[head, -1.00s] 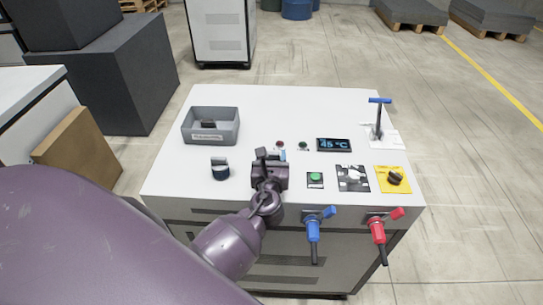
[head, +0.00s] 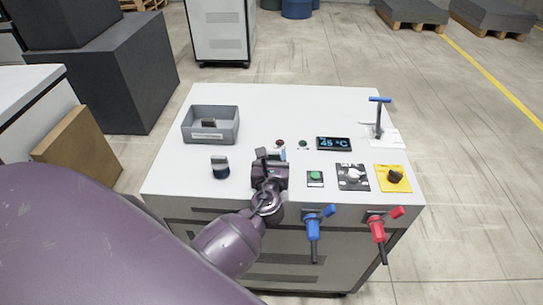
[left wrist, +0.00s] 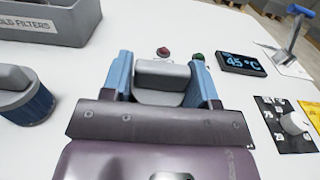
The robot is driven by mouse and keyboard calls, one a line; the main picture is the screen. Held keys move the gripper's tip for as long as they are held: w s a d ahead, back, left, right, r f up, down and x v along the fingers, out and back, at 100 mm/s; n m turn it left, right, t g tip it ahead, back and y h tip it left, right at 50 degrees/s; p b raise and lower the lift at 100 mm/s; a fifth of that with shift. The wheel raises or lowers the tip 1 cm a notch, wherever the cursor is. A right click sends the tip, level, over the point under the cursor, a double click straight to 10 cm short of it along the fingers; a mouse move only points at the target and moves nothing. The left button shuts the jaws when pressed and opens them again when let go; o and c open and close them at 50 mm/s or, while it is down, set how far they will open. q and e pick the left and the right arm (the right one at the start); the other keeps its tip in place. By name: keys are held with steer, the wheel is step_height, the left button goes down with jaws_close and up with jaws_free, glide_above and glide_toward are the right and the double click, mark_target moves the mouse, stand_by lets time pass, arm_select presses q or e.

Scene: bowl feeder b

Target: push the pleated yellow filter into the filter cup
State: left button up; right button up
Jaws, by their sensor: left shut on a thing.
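My left gripper (head: 268,158) is over the front middle of the white bench. In the left wrist view, its blue fingers (left wrist: 160,78) are shut on a grey rounded block (left wrist: 163,72). What lies below the block is hidden by the gripper. To its left stands a round dark blue cup-like part with a grey bar on top (head: 220,173); it also shows in the left wrist view (left wrist: 28,105). I cannot tell whether this is the filter cup. No yellow pleats show in either view. My right gripper is not in view.
A grey bin (head: 211,137) labelled for old filters holds a dark item at the back left. A temperature display (head: 333,144), a green button (head: 315,176), a dial (head: 352,177) and a yellow-plated knob (head: 394,177) are to the right. Blue (head: 313,232) and red (head: 378,233) levers project in front.

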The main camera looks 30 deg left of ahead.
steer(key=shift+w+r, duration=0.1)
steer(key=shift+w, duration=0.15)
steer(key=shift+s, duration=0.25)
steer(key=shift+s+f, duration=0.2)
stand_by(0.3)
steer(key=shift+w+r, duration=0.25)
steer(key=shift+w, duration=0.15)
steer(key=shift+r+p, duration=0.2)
steer(key=shift+p, duration=0.1)
stand_by(0.3)
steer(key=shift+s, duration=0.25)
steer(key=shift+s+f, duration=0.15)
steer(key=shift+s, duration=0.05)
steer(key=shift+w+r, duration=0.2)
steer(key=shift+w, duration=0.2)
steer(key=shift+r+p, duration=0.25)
steer(key=shift+p, duration=0.05)
